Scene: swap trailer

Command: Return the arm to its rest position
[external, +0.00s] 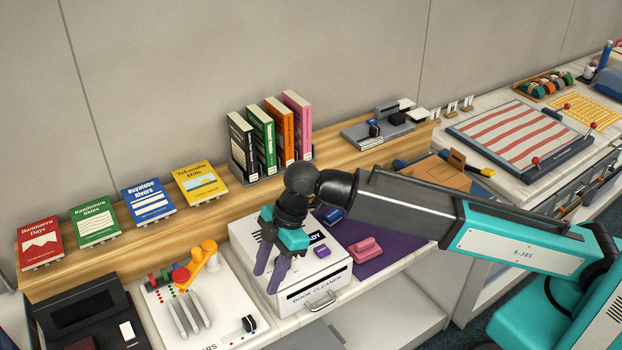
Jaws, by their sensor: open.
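My gripper (272,276) is above and in front of the white book cleaner box (318,284), pointing down. Its two purple fingers are apart and nothing shows between them. My arm (408,208) reaches in from the right, its teal and dark links stretched out over the counter. My wrist hides part of the box top and its lettering.
Several books stand in a rack (238,175) on the wooden shelf (160,238), with others displayed to the left. A white tool board (228,300) lies left of the box. A purple mat (398,240) holds a pink block (367,247). A striped board (520,138) lies at right.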

